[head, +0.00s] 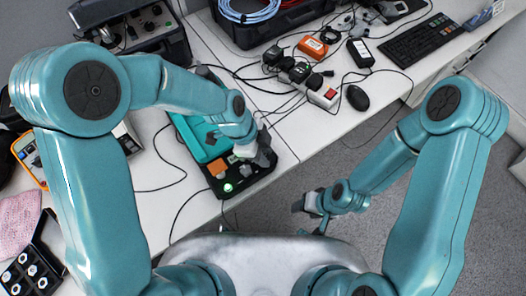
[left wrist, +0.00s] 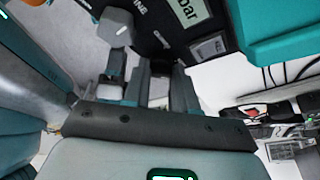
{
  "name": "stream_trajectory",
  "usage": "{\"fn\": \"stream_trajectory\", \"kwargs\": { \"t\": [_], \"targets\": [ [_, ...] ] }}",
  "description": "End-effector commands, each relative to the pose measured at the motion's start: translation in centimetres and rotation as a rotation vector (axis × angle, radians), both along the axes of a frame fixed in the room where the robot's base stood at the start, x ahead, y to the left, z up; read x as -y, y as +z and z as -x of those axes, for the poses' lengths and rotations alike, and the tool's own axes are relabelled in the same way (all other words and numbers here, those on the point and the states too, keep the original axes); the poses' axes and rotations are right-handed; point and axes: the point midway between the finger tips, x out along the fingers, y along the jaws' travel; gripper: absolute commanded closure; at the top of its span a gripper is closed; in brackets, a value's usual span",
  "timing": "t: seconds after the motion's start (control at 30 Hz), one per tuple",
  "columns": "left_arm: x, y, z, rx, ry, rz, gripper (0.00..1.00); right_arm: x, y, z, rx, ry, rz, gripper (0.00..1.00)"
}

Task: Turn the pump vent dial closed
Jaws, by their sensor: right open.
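The pump unit has a teal body (head: 197,140) on a black base (head: 240,184) at the table's front edge; an orange block and a green light show on it. In the left wrist view a grey knob (left wrist: 117,27) with a white mark, seemingly the vent dial, stands on the black panel beside a "bar" display (left wrist: 193,10). My left gripper (head: 258,155) is low over the pump's right part, its fingers (left wrist: 158,75) apart with a gap between them. The knob is just beyond the left finger; contact cannot be told. My right gripper (head: 308,203) is open and empty over the floor.
A power strip with plugs (head: 322,94), a mouse (head: 357,97) and a keyboard (head: 418,40) lie on the table behind. A black case (head: 140,40) stands at the back left. Cables cross the table. Grey floor is free at the right.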

Motion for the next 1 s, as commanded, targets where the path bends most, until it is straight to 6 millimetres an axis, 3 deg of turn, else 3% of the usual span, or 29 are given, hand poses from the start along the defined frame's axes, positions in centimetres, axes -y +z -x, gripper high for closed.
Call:
{"fn": "stream_trajectory", "kwargs": {
  "t": [0.03,0.07,0.47,1.0],
  "targets": [
    [0.0,0.0,0.0,0.002,0.001,0.0,0.94,0.0,0.0,0.0,0.0,0.0,0.0,0.43],
    [0.0,0.0,-0.1,0.002,0.001,0.0,1.0,0.0,0.0,0.0,0.0,0.0,0.0,0.43],
    [0.0,-0.1,0.0,0.004,0.058,0.002,1.0,0.0,-0.8,0.0,0.0,0.0,0.0,0.43],
    [0.1,-0.3,0.2,0.009,0.498,0.004,1.0,0.0,-4.9,0.0,0.0,0.0,0.0,0.43]
  ]
}}
